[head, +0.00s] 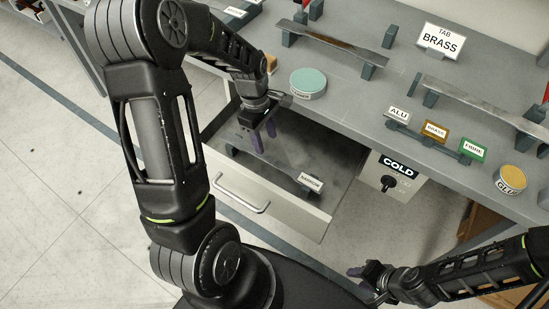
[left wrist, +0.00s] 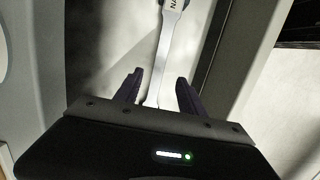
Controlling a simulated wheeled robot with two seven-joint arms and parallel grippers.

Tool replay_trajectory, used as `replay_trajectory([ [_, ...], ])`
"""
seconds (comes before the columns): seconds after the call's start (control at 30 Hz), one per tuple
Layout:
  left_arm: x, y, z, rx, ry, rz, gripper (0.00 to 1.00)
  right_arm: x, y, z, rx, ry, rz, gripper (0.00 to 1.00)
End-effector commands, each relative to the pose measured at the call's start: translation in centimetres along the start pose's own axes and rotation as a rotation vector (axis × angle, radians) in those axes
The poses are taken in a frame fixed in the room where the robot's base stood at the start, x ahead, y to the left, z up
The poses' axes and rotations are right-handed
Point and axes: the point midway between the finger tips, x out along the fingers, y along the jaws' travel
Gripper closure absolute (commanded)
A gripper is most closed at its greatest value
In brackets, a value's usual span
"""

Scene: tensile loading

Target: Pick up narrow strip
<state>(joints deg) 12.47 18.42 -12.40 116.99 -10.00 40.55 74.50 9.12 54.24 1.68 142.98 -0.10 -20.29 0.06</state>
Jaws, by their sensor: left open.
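The narrow strip (left wrist: 164,55) is a pale metal piece with a slim waist and wider ends. In the left wrist view it runs from the top edge down between my fingers. In the head view it lies in the open drawer (head: 240,207) by the NARROW label (head: 311,182), but its outline is hard to make out. My left gripper (head: 264,138) is open above the drawer, fingers pointing down. In the left wrist view its fingertips (left wrist: 160,76) appear either side of the strip, with gaps. My right gripper (head: 362,272) is away at the lower right; its opening is unclear.
The grey bench (head: 340,110) overhangs behind the drawer. On it are a green round container (head: 308,80), a yellow glue pot (head: 512,178), a BRASS sign (head: 440,40) and strips on stands. A COLD box (head: 394,180) sits right of the drawer. The drawer walls are close around my left gripper.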

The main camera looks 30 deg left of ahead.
Motion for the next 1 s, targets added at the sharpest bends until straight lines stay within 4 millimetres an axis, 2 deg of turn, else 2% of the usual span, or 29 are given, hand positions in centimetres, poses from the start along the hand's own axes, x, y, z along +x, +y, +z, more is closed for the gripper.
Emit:
replay_trajectory([
  [0.27,0.0,0.0,0.0,0.000,0.000,-0.001,0.53,-0.1,-0.1,0.0,0.000,0.000,0.000,0.64],
  [0.53,2.4,0.0,0.0,0.000,0.000,-0.002,0.53,-0.2,-0.1,0.0,0.000,0.000,0.001,0.64],
  [0.87,2.6,0.0,0.0,0.000,0.000,0.000,0.53,-0.3,-0.1,0.0,0.000,0.000,0.001,0.64],
  [1.0,3.8,0.0,0.0,0.000,-0.001,-0.004,0.53,-0.6,-0.2,0.0,0.001,-0.001,0.002,0.64],
])
